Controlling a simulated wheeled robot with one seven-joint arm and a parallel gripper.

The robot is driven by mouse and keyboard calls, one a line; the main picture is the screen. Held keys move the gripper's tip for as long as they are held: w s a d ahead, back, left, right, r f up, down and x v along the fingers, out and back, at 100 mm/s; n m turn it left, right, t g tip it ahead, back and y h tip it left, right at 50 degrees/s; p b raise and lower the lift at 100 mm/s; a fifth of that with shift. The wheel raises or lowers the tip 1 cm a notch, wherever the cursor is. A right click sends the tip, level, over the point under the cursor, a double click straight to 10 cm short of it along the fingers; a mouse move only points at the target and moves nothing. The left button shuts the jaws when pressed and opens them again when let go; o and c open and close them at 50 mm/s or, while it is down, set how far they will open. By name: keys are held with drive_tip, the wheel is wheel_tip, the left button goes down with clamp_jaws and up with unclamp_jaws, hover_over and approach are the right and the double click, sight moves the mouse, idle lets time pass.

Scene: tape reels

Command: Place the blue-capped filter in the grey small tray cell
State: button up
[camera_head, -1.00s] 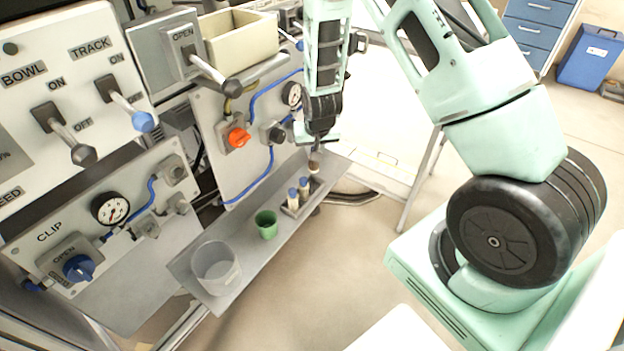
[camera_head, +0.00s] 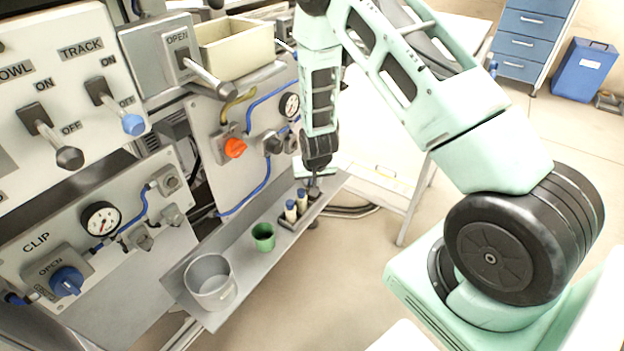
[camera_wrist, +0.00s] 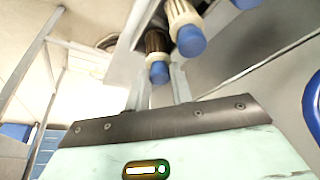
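Several blue-capped filters stand in a row in a small grey rack (camera_head: 286,223) on the long grey ledge. Two pale-bodied ones, a nearer filter (camera_head: 291,211) and a middle filter (camera_head: 302,199), show clearly in the head view. My gripper (camera_head: 314,185) points down at the far end of the row. In the wrist view, a blue-capped filter (camera_wrist: 158,70) with a dark ribbed body lies between my gripper's fingers (camera_wrist: 160,85). Whether they touch it is unclear. A neighbouring filter (camera_wrist: 188,35) stands close beside it. I cannot pick out the grey small tray cell for certain.
A green cup (camera_head: 263,237) and a grey cylindrical container (camera_head: 211,283) stand on the ledge (camera_head: 240,262) nearer the camera. A machine panel (camera_head: 232,150) with knobs and blue hoses rises behind the ledge. A cream bin (camera_head: 235,48) sits above.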

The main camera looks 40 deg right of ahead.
drive_tip(key=o, duration=0.3)
drive_tip(key=shift+r, duration=0.25)
drive_tip(key=p+v, duration=0.3)
drive_tip(key=v, duration=0.8)
drive_tip(key=shift+r, duration=0.4)
drive_tip(key=shift+s, duration=0.15)
